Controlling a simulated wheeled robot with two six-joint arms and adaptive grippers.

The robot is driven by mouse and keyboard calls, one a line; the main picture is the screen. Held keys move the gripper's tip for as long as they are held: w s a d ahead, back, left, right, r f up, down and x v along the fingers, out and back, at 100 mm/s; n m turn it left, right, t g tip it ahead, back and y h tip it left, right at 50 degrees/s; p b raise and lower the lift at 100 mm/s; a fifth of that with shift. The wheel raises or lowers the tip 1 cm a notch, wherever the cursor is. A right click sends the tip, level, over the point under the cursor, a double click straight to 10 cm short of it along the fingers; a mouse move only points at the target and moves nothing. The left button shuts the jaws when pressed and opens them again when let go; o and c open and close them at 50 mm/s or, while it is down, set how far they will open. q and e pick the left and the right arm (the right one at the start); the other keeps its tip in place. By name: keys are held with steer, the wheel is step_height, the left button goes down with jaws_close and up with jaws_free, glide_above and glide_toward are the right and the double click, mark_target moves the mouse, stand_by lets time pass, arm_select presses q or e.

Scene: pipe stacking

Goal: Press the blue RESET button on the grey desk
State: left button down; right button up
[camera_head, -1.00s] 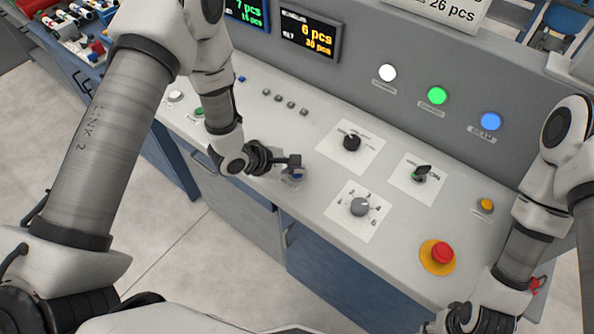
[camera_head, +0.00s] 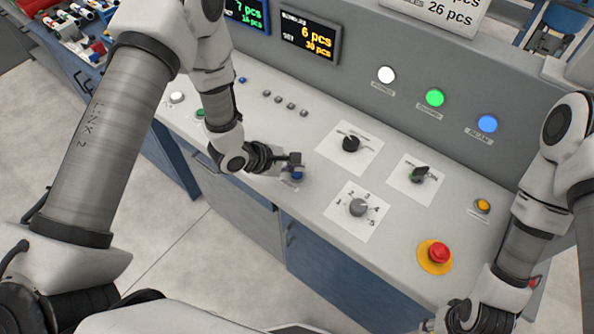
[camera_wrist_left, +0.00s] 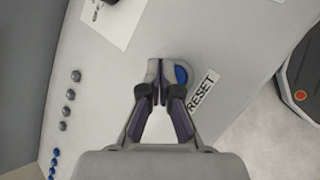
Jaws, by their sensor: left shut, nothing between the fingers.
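The blue RESET button (camera_head: 297,174) sits on the grey desk (camera_head: 315,255), near its front edge. In the left wrist view the blue button (camera_wrist_left: 181,75) shows beside the fingertips, with the RESET label (camera_wrist_left: 202,90) to its right. My left gripper (camera_head: 294,160) is shut and empty, just above the button and partly over it in the head view. In the left wrist view its closed fingertips (camera_wrist_left: 160,92) cover part of the button's mount. I cannot tell whether they touch it. My right gripper (camera_head: 455,318) is at the lower right, its fingers unclear.
Two black knobs (camera_head: 351,143) (camera_head: 420,174), a grey rotary knob (camera_head: 358,207), a yellow button (camera_head: 482,205) and a red emergency stop (camera_head: 438,252) stand right of the blue button. White, green and blue lamps (camera_head: 435,97) are on the back panel.

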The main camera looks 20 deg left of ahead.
mark_target(295, 174)
arm_select(q)
steer(key=shift+r+p, duration=2.45)
steer(key=shift+r, duration=0.15)
steer(key=shift+f, duration=0.1)
